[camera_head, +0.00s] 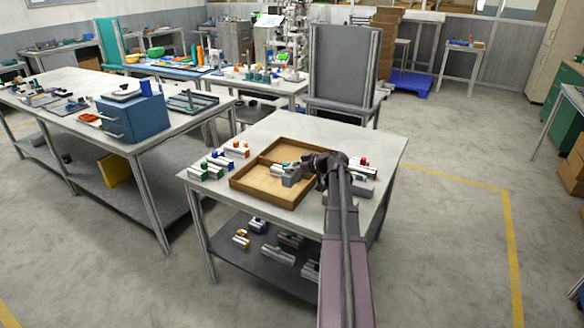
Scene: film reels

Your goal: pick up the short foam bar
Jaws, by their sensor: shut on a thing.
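My arm comes in from the bottom right and covers the tray's right edge.
Several small white pieces with orange, green and blue parts (216,160) stand left of the tray. A red-topped piece (364,162) and a grey block (362,188) lie right of my arm. More pieces lie on the lower shelf (262,269).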

